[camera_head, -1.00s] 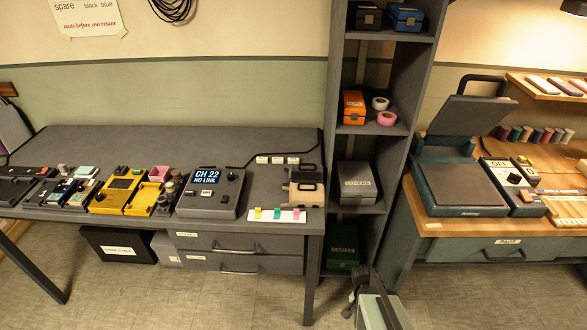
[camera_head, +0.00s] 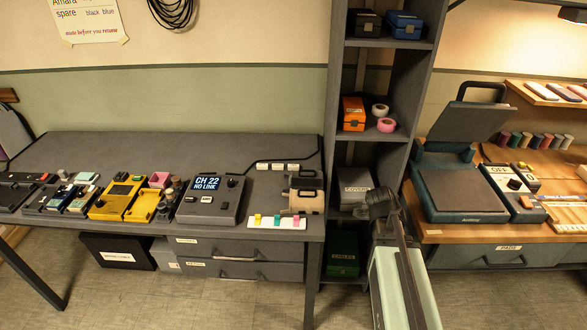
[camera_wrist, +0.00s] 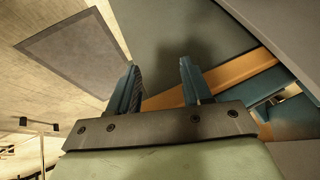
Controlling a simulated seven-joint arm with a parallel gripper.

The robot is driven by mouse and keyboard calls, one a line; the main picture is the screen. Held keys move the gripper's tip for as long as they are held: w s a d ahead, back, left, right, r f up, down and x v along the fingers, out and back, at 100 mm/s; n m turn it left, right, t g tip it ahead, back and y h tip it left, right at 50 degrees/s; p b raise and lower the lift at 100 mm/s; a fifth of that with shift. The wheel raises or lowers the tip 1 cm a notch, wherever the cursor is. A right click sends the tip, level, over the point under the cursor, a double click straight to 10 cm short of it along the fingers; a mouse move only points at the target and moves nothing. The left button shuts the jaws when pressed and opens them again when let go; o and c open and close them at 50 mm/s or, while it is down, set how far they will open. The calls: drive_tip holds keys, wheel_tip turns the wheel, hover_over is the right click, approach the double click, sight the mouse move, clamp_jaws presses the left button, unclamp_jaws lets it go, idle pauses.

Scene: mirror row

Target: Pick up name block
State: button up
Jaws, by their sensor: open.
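No block with a readable name on it shows, so I cannot tell which thing is the name block. Small white labelled blocks (camera_head: 277,166) lie in a row at the back of the grey desk (camera_head: 100,143). Several pale and coloured bars (camera_head: 566,91) lie on the wooden wall shelf at the right. My gripper (camera_wrist: 158,75) is open in the wrist view, with two teal fingers apart and nothing between them. In the head view my arm rises at the bottom, in front of the shelf unit; its fingers cannot be made out there.
The grey shelf unit (camera_head: 335,130) stands between the desk and the wooden bench (camera_head: 445,235). On the bench are a raised-lid press (camera_head: 460,195) and a control box (camera_head: 510,180). A console (camera_head: 211,199) and a white strip with coloured tabs (camera_head: 276,222) are on the desk.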

drive_tip(key=w+a+r+t+y, duration=0.2)
drive_tip(key=w+a+r, duration=0.3)
drive_tip(key=a, duration=0.5)
drive_tip(key=w+a+r+n+t+y, duration=0.1)
drive_tip(key=w+a+r+y, duration=0.2)
drive_tip(key=a+r, duration=0.5)
drive_tip(key=w+a+r+t+y, duration=0.2)
drive_tip(key=w+a+r, duration=0.3)
drive_tip(key=a, duration=0.6)
drive_tip(key=g+h, duration=0.2)
drive_tip(key=g, duration=0.7)
hover_over(293, 165)
drive_tip(key=f, duration=0.8)
drive_tip(key=shift+s+d+f, duration=0.1)
drive_tip(key=shift+s+d, duration=0.1)
drive_tip(key=shift+d, duration=0.2)
drive_tip(key=shift+w+a+f, duration=0.1)
drive_tip(key=shift+a+f, duration=0.05)
drive_tip(key=shift+f, duration=1.25)
drive_tip(key=shift+a+f, duration=0.15)
drive_tip(key=shift+f, duration=1.25)
clamp_jaws()
